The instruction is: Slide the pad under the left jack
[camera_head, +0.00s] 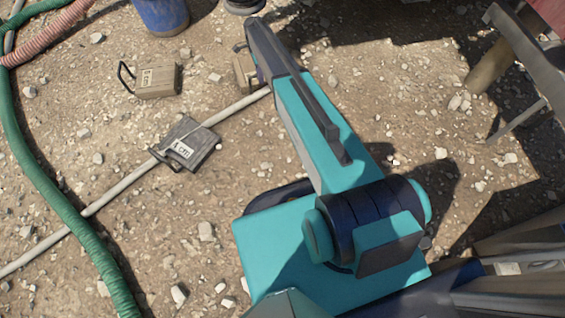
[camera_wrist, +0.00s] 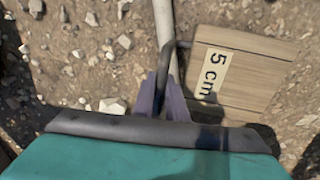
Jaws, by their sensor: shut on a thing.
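A wooden pad labelled 5 cm (camera_wrist: 240,68) lies on the gravel at the right of the wrist view. It has a dark loop handle on its left side. My gripper (camera_wrist: 163,98), with purple fingers, is shut on that handle. In the head view this pad (camera_head: 243,73) is mostly hidden behind my arm, and my fingertips cannot be made out. A dark grey pad labelled in cm (camera_head: 200,155) and another wooden pad with a handle (camera_head: 157,82) lie to its left. I cannot clearly identify the left jack in either view.
A pale pipe (camera_head: 130,180) crosses the ground and passes by the pads. A green hose (camera_head: 50,175) and a pink hose (camera_head: 50,38) run at the left. A blue drum (camera_head: 162,14) and a dark round base (camera_head: 243,6) stand at the top. Timbers and metal (camera_head: 495,65) stand at the right.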

